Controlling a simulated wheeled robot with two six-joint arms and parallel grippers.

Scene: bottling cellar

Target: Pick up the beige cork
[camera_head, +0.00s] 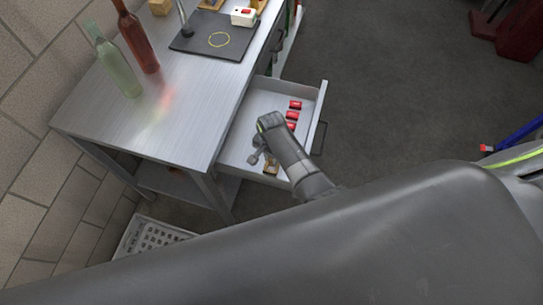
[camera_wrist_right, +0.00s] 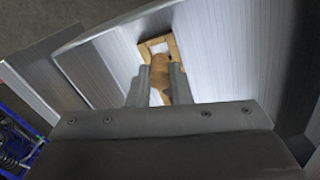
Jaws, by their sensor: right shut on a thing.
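The beige cork (camera_wrist_right: 160,62) shows in the right wrist view between the two fingers of my right gripper (camera_wrist_right: 160,78). The fingers are shut on it, and they hide part of it. A small tan wooden frame with a pale middle (camera_wrist_right: 146,48) lies on the drawer floor just beyond the cork. In the head view my right gripper (camera_head: 262,156) reaches down into the open drawer (camera_head: 238,152). The cork cannot be made out clearly there. My left gripper is not in view.
Several red blocks (camera_head: 292,115) lie in the drawer beyond my right gripper. A white crate (camera_head: 150,237) sits on the floor below.

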